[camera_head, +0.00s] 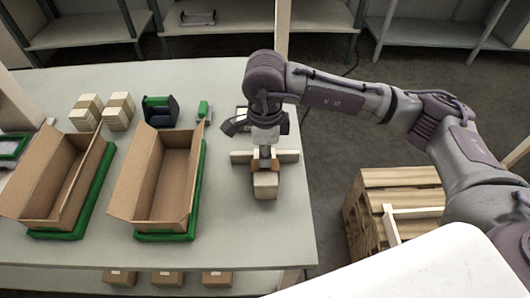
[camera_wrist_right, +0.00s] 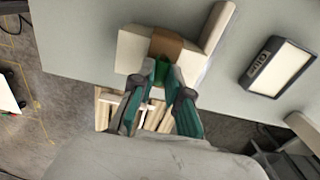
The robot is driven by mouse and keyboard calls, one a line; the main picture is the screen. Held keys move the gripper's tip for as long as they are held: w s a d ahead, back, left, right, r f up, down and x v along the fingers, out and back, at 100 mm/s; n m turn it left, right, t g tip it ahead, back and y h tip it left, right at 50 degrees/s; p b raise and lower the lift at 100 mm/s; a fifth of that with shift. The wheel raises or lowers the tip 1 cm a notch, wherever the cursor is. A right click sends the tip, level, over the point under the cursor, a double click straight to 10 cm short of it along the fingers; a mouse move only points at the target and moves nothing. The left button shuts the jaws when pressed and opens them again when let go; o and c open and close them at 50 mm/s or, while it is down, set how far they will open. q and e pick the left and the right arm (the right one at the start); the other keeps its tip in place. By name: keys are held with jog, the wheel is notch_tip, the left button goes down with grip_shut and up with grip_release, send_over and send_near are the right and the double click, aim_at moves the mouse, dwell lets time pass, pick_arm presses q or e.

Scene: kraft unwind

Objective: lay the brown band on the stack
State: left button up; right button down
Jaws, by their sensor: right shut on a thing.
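The stack (camera_head: 265,192) is a cream block standing near the right end of the table, and it also shows in the right wrist view (camera_wrist_right: 134,46). The brown band (camera_wrist_right: 168,46) lies at the top of this stack, across its cream surface. My right gripper (camera_head: 265,160) points down over the stack. In the right wrist view its fingertips (camera_wrist_right: 160,75) are shut on the near part of the band. The fingers partly hide the band, so I cannot tell whether it lies flat everywhere. My left gripper is not in view.
Cream pieces (camera_head: 289,156) flank the stack. Two open cartons (camera_head: 121,200) (camera_head: 38,195) stand on green trays to the left. Behind them are banded stacks (camera_head: 118,110) and a dark dispenser (camera_head: 160,110). A black device with a pale panel (camera_wrist_right: 278,67) stands nearby. A wooden crate (camera_head: 395,178) is beyond the table's right edge.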

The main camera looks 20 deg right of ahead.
jog(key=shift+f, duration=0.1)
dwell(0.5)
jog(key=c, duration=1.1)
grip_release()
jog(key=shift+o, duration=0.2)
notch_tip(320, 180, up, 12)
